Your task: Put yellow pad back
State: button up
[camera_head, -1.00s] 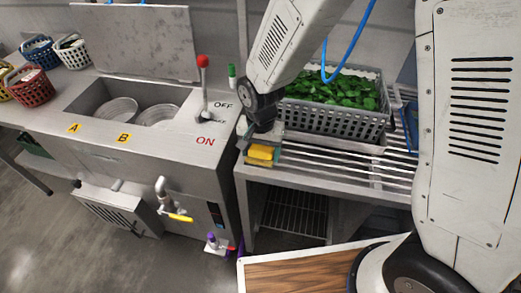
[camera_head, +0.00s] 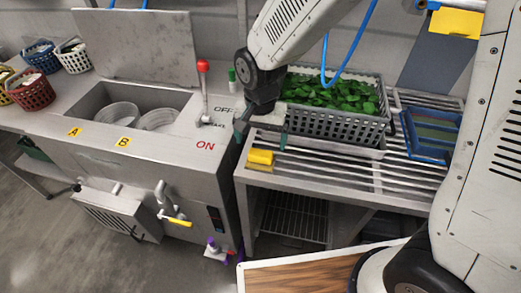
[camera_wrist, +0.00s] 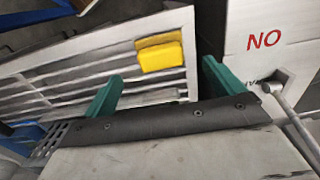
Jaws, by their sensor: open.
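The yellow pad (camera_head: 261,157) lies on the slatted metal rack (camera_head: 330,176) at its front left corner, by the wash unit. It also shows in the wrist view (camera_wrist: 161,53), ahead of the fingertips. My gripper (camera_head: 247,135) is open and empty, above and a little left of the pad in the head view. In the wrist view its green fingers (camera_wrist: 163,88) are spread apart, with the pad beyond the gap and not touching them.
A grey crate of greens (camera_head: 335,125) stands behind the pad on the rack. A blue tray (camera_head: 432,150) lies at the rack's right. The red-knobbed lever (camera_head: 204,90) stands on the wash unit, left of my gripper. A yellow object (camera_head: 456,22) is at top right.

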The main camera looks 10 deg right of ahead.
aim_at(261, 153)
jog(key=s+d+r+n, duration=0.1)
jog(key=s+d+r, duration=0.3)
jog(key=d+r, duration=0.3)
jog(key=s+d+r+n, duration=0.1)
jog(key=s+d+r, duration=0.2)
jog(key=d+r, duration=0.45)
jog(key=s+d+r+n, duration=0.1)
jog(key=s+d+r, duration=0.1)
jog(key=s, duration=0.4)
jog(key=s+d+r+n+t, duration=0.1)
jog(key=s+d+r, duration=0.1)
jog(key=s+d, duration=0.2)
jog(key=shift+s+d+r, duration=0.15)
jog(key=shift+s+r, duration=0.15)
jog(key=shift+s, duration=0.95)
jog(key=shift+c, duration=0.3)
